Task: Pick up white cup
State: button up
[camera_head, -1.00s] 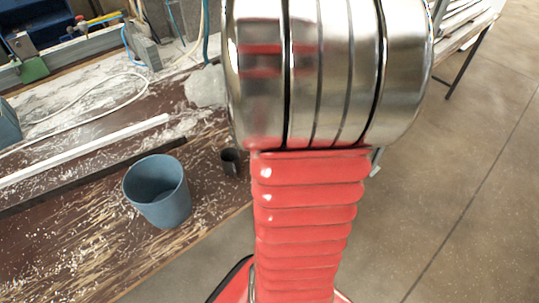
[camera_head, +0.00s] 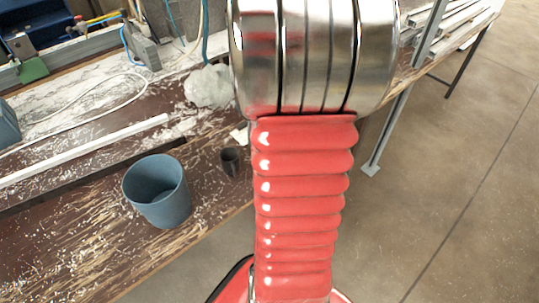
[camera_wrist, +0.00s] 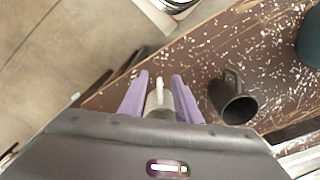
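The white cup (camera_wrist: 159,102) stands on the brown bench in the wrist view, its handle pointing toward the top of the picture. My gripper (camera_wrist: 160,78) has two purple fingers, one on each side of the cup, spread apart with a small gap to it. The lower part of the cup is hidden by the gripper body. In the head view, a small white patch (camera_head: 240,135) shows just left of my red arm; I cannot tell if it is the cup. The gripper is hidden there behind my arm.
A dark mug (camera_wrist: 234,103) stands close to the right of the cup; it also shows in the head view (camera_head: 230,161). A blue-grey bucket (camera_head: 157,190) stands further left there. White and dark profiles lie on the bench (camera_head: 90,235). Floor lies beyond its edge.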

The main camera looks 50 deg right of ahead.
jog(key=shift+c, duration=0.5)
grip_shut()
